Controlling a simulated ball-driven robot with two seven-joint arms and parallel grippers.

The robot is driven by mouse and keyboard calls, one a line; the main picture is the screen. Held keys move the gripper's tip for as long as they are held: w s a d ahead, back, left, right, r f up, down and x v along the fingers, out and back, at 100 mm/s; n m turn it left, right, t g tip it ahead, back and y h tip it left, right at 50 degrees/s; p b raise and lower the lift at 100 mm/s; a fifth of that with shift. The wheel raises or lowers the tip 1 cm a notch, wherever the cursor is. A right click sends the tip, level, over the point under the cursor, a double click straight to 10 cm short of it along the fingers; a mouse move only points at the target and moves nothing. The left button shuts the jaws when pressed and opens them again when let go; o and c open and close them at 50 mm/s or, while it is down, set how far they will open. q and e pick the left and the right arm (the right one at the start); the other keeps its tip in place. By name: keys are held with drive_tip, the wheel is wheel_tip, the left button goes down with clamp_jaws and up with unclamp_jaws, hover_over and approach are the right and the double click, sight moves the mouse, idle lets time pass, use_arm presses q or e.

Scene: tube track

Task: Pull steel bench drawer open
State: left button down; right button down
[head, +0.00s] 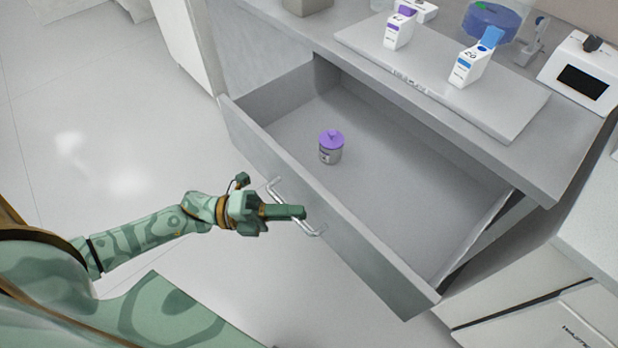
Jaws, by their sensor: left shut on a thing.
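The steel bench drawer (400,283) is pulled well out from under the bench top, and its inside shows. A bar handle (312,232) runs across the middle of its front panel. My left gripper (298,212) is at the handle and shut on it; the fingers hide the middle of the bar. A small grey jar with a purple lid (331,147) stands upright inside the drawer, toward its left part. My right gripper does not show.
On the bench top (560,170) a raised tray (520,118) carries a purple-labelled carton (400,29) and a blue-labelled carton (474,62). A white device with a dark screen (581,83) stands at the right. Clear floor (90,110) lies left of the drawer.

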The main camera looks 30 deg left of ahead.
use_arm(q)
drive_tip(key=shift+s+a, duration=0.35)
drive_tip(key=shift+s, duration=0.55)
drive_tip(key=shift+s+a, duration=0.15)
drive_tip(key=shift+s, duration=0.15)
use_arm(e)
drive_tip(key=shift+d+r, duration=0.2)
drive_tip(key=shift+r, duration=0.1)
use_arm(q)
drive_tip(key=shift+f, duration=0.1)
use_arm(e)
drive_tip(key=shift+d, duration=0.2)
use_arm(q)
drive_tip(key=c, duration=1.5)
unclamp_jaws()
drive_tip(key=v, duration=1.6)
drive_tip(key=shift+a, duration=0.2)
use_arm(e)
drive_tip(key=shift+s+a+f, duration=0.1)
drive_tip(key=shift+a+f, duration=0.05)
